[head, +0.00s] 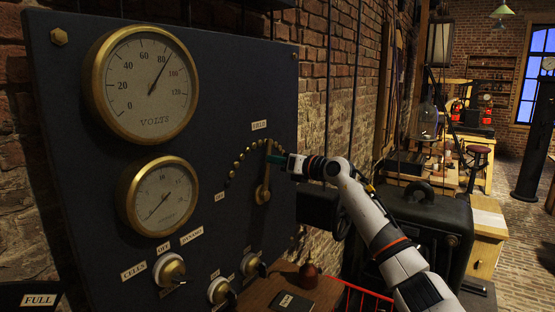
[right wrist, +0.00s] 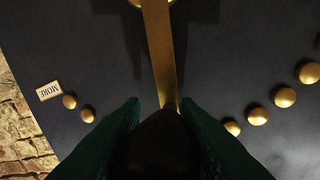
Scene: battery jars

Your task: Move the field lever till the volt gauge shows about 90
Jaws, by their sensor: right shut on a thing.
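The field lever (head: 266,180) is a brass arm on the dark panel, its upper end among an arc of brass studs under the FIELD label. It stands nearly upright in the head view. My right gripper (head: 279,161) is shut on its handle. In the right wrist view the green fingers (right wrist: 162,112) close on the dark knob (right wrist: 166,140), with the brass lever (right wrist: 160,50) beyond. The volt gauge (head: 143,103) is a brass-rimmed dial at the upper left; its needle points between 80 and 100, roughly 85 to 90. My left gripper is not in view.
A second gauge (head: 158,199) sits below the volt gauge. Several switch knobs (head: 172,270) line the panel's bottom. A small wooden table (head: 318,291) stands below the lever, and a dark cabinet (head: 440,225) stands to the right.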

